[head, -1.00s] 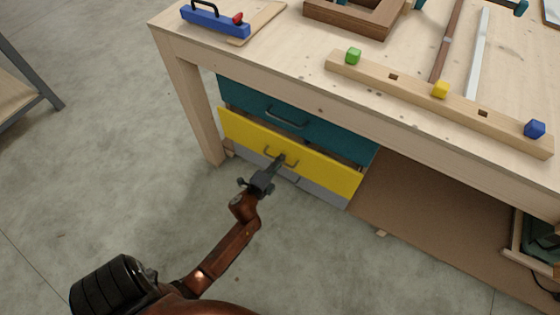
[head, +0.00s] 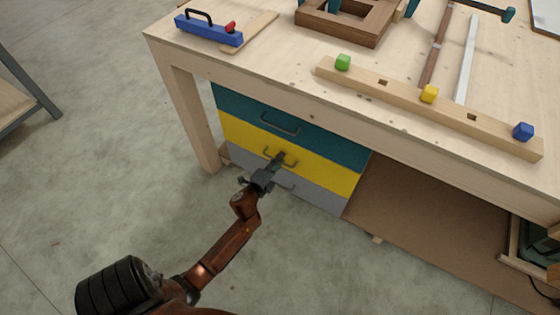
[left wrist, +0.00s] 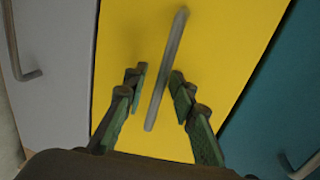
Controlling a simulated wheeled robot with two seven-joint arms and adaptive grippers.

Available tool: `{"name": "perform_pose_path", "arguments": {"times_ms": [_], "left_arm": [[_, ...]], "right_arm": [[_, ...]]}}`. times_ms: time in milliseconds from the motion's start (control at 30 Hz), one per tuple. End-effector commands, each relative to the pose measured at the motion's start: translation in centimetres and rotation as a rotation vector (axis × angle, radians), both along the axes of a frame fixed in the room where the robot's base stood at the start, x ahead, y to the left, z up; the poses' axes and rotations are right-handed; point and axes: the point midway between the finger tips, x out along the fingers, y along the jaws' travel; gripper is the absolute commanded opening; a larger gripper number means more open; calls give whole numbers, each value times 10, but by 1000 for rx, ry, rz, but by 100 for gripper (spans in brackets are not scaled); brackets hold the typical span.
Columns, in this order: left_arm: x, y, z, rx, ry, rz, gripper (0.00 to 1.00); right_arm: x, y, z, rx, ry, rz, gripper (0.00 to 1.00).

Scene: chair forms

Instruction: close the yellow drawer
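The yellow drawer (head: 318,167) is the middle front under the workbench, between a teal drawer (head: 330,143) and a grey drawer (head: 318,196). Its front looks flush with the other two. My left gripper (head: 279,161) is at its grey bar handle (head: 290,164). In the left wrist view the yellow front (left wrist: 225,50) fills the middle, and the handle (left wrist: 165,70) runs between the two green fingertips of my left gripper (left wrist: 160,86). The fingers are apart, with a gap on each side of the handle. My right gripper is not in view.
The wooden workbench (head: 270,72) carries a blue tool (head: 208,31), a dark wooden frame (head: 345,27) and a long bar (head: 400,97) with green, yellow and blue blocks. A brown lower shelf (head: 420,205) is right of the drawers. The floor in front is clear.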

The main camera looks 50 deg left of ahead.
Motion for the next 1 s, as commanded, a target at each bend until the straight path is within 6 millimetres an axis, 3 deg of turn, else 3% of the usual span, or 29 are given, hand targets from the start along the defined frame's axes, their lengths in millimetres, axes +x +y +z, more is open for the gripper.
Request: {"name": "perform_pose_path", "arguments": {"times_ms": [333,800,1000], "left_arm": [[-8,-3,2,1,0,-1,25],[-91,-30,19,-1,1,0,25],[-108,-36,24,0,0,0,25]], "right_arm": [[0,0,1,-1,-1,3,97],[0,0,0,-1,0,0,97],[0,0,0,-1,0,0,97]]}}
